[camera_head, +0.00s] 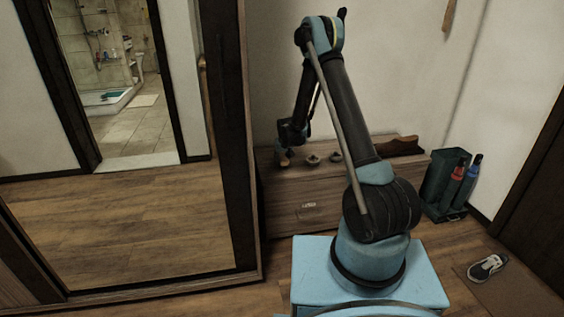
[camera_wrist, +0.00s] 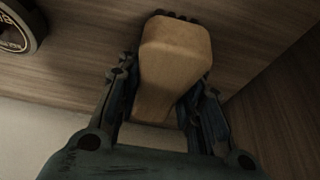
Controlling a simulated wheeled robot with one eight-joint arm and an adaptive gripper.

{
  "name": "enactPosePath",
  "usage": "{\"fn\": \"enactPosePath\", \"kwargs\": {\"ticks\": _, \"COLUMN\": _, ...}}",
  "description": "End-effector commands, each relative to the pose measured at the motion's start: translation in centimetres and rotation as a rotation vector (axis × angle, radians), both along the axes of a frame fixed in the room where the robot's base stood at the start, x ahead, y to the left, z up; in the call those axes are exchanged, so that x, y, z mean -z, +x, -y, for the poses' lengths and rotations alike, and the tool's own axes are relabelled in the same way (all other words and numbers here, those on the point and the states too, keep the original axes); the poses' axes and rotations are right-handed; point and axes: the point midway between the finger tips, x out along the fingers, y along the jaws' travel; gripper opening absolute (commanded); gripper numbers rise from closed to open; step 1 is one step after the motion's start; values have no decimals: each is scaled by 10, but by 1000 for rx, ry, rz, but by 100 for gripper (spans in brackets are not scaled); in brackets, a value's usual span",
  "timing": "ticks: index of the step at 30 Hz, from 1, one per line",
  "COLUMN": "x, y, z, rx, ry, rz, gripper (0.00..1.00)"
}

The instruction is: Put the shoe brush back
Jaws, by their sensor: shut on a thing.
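The shoe brush (camera_wrist: 176,55) is a pale wooden block with dark bristles at its far end in the wrist view. My gripper (camera_wrist: 166,82) is shut on it, with one finger on each side. In the head view my gripper (camera_head: 286,148) is low over the left end of a low wooden cabinet (camera_head: 300,188), and the brush (camera_head: 284,160) shows as a small tan patch beneath it. I cannot tell whether the brush touches the cabinet top.
Two small round tins (camera_head: 312,159) (camera_head: 336,157) stand right of my gripper; a tin (camera_wrist: 22,27) is at the wrist view's upper left. A dark brown object (camera_head: 400,146) lies further right. A tall dark frame (camera_head: 232,150) stands close left. A green stand (camera_head: 440,180) and shoe (camera_head: 487,267) are right.

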Motion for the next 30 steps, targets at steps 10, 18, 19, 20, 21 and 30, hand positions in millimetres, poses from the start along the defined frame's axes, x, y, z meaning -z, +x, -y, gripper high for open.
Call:
{"fn": "enactPosePath", "kwargs": {"ticks": 10, "x": 3, "y": 0, "z": 0, "rx": 0, "ry": 0, "rz": 0, "gripper": 0}}
{"fn": "enactPosePath", "kwargs": {"ticks": 18, "x": 8, "y": 0, "z": 1, "rx": 1, "ry": 0, "rz": 0, "gripper": 41}}
{"fn": "enactPosePath", "kwargs": {"ticks": 19, "x": 8, "y": 0, "z": 1, "rx": 1, "ry": 0, "rz": 0, "gripper": 48}}
{"fn": "enactPosePath", "kwargs": {"ticks": 20, "x": 8, "y": 0, "z": 1, "rx": 1, "ry": 0, "rz": 0, "gripper": 54}}
{"fn": "enactPosePath", "kwargs": {"ticks": 21, "x": 8, "y": 0, "z": 1, "rx": 1, "ry": 0, "rz": 0, "gripper": 54}}
{"fn": "enactPosePath", "kwargs": {"ticks": 30, "x": 8, "y": 0, "z": 1, "rx": 1, "ry": 0, "rz": 0, "gripper": 54}}
